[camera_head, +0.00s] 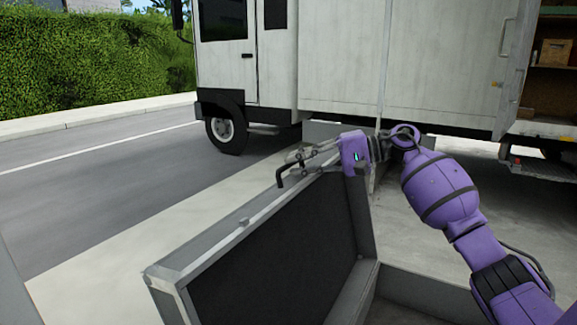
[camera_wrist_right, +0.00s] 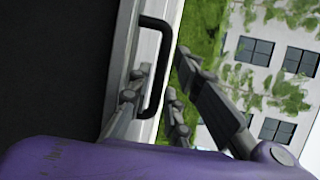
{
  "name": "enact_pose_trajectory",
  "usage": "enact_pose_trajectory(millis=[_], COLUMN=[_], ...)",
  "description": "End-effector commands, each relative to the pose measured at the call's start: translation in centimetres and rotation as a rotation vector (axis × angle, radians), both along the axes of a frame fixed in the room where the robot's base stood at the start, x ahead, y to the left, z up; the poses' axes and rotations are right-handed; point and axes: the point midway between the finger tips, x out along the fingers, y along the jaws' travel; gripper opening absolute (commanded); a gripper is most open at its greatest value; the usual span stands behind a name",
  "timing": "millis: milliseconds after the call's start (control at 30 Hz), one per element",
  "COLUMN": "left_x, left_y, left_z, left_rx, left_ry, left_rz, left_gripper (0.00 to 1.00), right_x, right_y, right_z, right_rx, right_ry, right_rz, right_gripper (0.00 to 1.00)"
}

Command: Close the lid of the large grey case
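The large grey case (camera_head: 425,290) stands at the bottom of the head view with its lid (camera_head: 290,240) raised steeply. The lid's dark inner face is toward me, and its pale rim also shows in the right wrist view (camera_wrist_right: 122,60). A black handle (camera_head: 283,178) sits at the lid's far upper corner; in the wrist view the handle (camera_wrist_right: 157,60) lies between the finger lines. My right gripper (camera_head: 302,158) is at that corner, with fingers apart on both sides of the rim and handle (camera_wrist_right: 160,78). Contact cannot be told. My left gripper is out of view.
A white truck (camera_head: 340,60) stands behind the case, with an open shelved compartment at the right (camera_head: 555,60). Road (camera_head: 100,180) and pale pavement (camera_head: 120,245) lie to the left, open and clear. A hedge (camera_head: 80,65) lines the far side.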

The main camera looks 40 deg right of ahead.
Motion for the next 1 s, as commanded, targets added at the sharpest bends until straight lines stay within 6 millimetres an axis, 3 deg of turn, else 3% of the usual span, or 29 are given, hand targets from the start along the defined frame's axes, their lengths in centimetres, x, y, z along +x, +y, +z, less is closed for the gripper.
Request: enact_pose_trajectory(millis=[200,500,667,1000], left_x=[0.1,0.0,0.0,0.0], left_y=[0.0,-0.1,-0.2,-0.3], left_z=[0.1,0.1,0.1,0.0], left_rx=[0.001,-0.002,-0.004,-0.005], left_ry=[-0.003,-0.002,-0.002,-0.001], left_rz=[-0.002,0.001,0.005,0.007], left_gripper=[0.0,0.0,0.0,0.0], right_x=[1.6,1.9,1.9,1.8], right_y=[1.7,1.9,1.9,1.9], right_z=[-0.5,-0.7,-0.7,-0.7], right_rx=[0.002,0.001,0.002,0.001], right_ry=[-0.001,0.001,0.001,0.001], right_rz=[0.0,-0.001,-0.002,0.0], right_gripper=[0.18,0.18,0.0,0.0])
